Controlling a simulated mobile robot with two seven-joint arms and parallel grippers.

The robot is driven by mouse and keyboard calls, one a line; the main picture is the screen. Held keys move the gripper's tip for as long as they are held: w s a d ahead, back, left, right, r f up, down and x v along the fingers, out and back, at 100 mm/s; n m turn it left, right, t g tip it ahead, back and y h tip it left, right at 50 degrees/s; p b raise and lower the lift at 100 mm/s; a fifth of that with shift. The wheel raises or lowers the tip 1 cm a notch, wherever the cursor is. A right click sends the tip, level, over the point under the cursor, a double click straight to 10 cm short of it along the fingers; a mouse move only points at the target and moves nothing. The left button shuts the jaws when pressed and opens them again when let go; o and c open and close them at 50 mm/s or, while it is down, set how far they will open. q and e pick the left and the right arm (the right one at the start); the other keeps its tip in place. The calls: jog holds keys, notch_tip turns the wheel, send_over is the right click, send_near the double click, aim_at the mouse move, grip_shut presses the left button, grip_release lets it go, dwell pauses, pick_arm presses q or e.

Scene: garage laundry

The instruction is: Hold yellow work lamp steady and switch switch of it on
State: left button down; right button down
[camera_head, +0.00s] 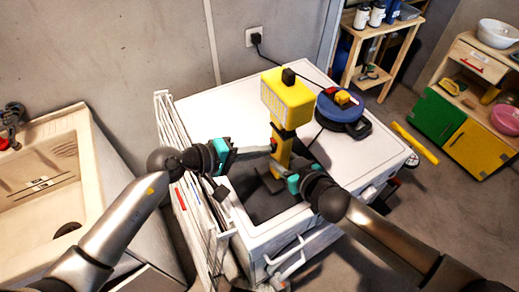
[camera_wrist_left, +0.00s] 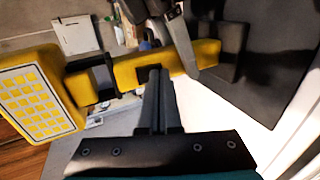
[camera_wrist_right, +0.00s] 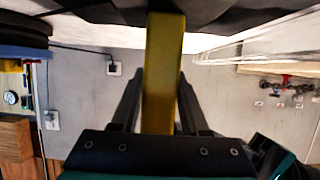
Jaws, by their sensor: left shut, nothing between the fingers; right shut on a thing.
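The yellow work lamp (camera_head: 287,100) stands upright on the white appliance, on a dark mat, its panel head on top of a yellow post. A small red switch (camera_head: 273,144) shows on the post's left side. My right gripper (camera_head: 280,177) is shut on the lower post, which shows between its fingers in the right wrist view (camera_wrist_right: 163,75). My left gripper (camera_head: 268,149) is shut and empty, its tips at the post by the switch. In the left wrist view the closed fingertips (camera_wrist_left: 157,75) cover the switch area, so I cannot tell contact or the switch's position.
A blue cable reel (camera_head: 340,108) sits behind the lamp on the appliance top. A folded white drying rack (camera_head: 180,150) stands along the appliance's left side. A beige sink (camera_head: 45,150) is at the left. The appliance top (camera_head: 215,110) behind my left gripper is clear.

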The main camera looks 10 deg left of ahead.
pick_arm(q)
jog(key=shift+w+d+f, duration=0.1)
dwell(0.4)
jog(key=shift+r, duration=0.9)
jog(key=shift+d, duration=0.1)
jog(key=shift+r, duration=0.1)
jog(key=v, duration=1.4)
jog(key=shift+f, duration=0.3)
